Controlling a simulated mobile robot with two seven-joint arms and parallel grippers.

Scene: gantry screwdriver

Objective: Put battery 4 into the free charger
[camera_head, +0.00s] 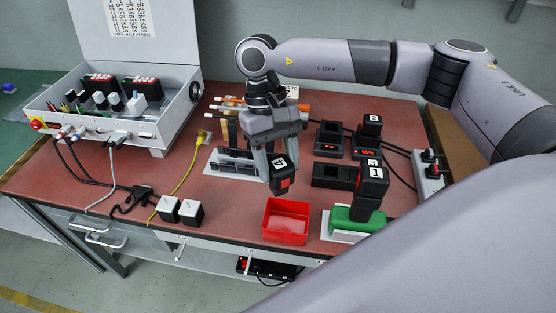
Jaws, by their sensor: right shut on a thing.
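Battery 4 (284,182) is a black block with a white number label and a red patch. My right gripper (279,168) is shut on it and holds it tilted above the table, behind the red bin. A black charger (331,141) with a small red light stands to the right with no battery on it. The charger beside it (368,152) shows a red display and carries battery 2 (372,124). A low black unit (334,176) lies in front of them, its top apparently empty. My left gripper is not in view.
A red bin (286,219) is at the front edge. A grey rack (233,162), white cubes (191,211), a yellow cable and an open control box (150,128) are left.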

